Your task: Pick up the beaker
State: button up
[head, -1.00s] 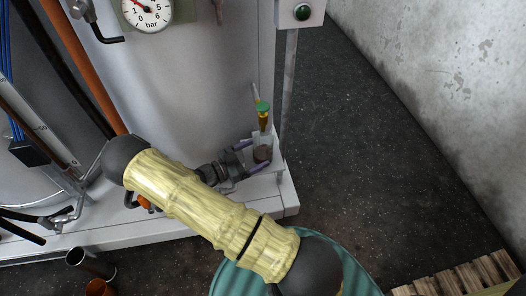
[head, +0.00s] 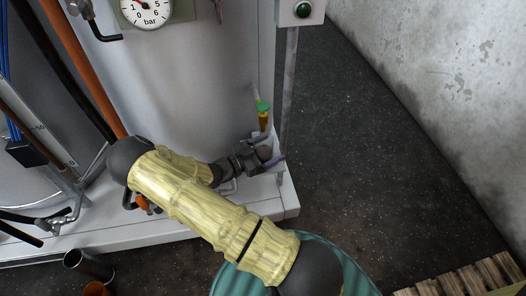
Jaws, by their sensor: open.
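The beaker (head: 265,152) stands on the white ledge at the right end of the machine, under a tap with a green top (head: 263,109) and an amber body. I see only a small dark, brownish part of it, because my gripper hides most of it. My gripper (head: 266,150) is open and right at the beaker. One purple fingertip shows on the beaker's right front side. The other finger is mostly hidden, so I cannot tell whether the fingers touch the glass.
A grey upright post (head: 287,90) stands close to the right of the beaker. The white ledge (head: 278,202) ends there. A teal drum (head: 352,272) is below, and a wooden pallet (head: 470,280) lies at the lower right. Dark floor to the right is clear.

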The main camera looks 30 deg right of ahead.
aim_at(271, 141)
dwell(0.3)
jog(key=c, duration=1.1)
jog(key=shift+o, duration=0.2)
jog(key=shift+r, duration=0.2)
jog(key=shift+r+p, duration=0.75)
jog(key=shift+r, duration=0.9)
jog(key=a+p, duration=0.2)
jog(key=a, duration=1.6)
jog(key=shift+s, duration=0.35)
